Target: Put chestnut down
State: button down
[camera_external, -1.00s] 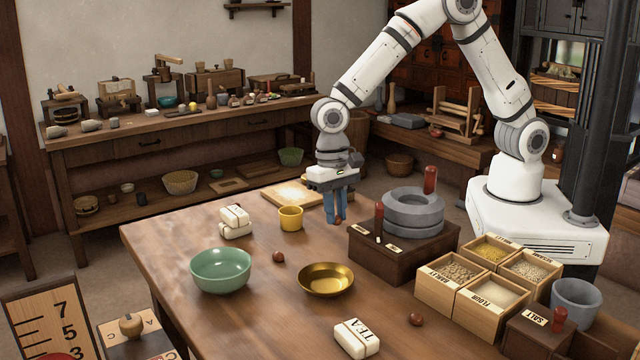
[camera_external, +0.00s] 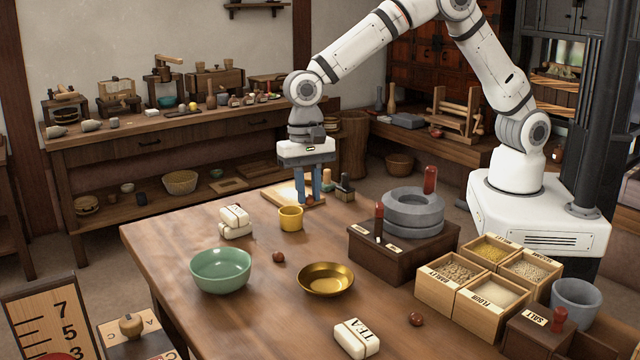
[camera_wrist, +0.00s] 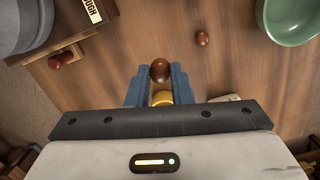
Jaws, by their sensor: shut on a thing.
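My gripper (camera_external: 308,188) has its blue fingers closed on a brown chestnut (camera_external: 309,199), at the back of the wooden table above or beside a pale board (camera_external: 280,197). In the wrist view the chestnut (camera_wrist: 160,70) sits between the fingertips (camera_wrist: 160,78). I cannot tell whether it touches anything below. A second chestnut (camera_external: 278,257) lies on the table by the green bowl (camera_external: 220,271); it also shows in the wrist view (camera_wrist: 203,38). A third chestnut (camera_external: 416,319) lies near the front.
A yellow cup (camera_external: 291,218) stands just in front of my gripper. The quern (camera_external: 412,213) and grain boxes (camera_external: 449,284) stand to the right.

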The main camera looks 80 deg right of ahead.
jog(key=w+a+r+m+p, duration=0.3)
jog(key=w+a+m+p, duration=0.15)
jog(key=w+a, duration=0.4)
jog(key=m+t+p, duration=0.1)
jog(key=m+p, duration=0.4)
jog(key=m, duration=0.4)
send_over(221, 256)
jog(key=s+a, duration=0.2)
jog(key=a, duration=0.3)
jog(key=shift+n, duration=0.25)
jog(key=shift+d+f+b, duration=0.2)
jog(key=shift+f+b, duration=3)
jog(key=shift+f, duration=2.35)
jog(key=c, duration=1.2)
grip_release()
notch_tip(221, 256, up, 7)
jog(key=p, duration=0.3)
jog(key=shift+w, duration=0.1)
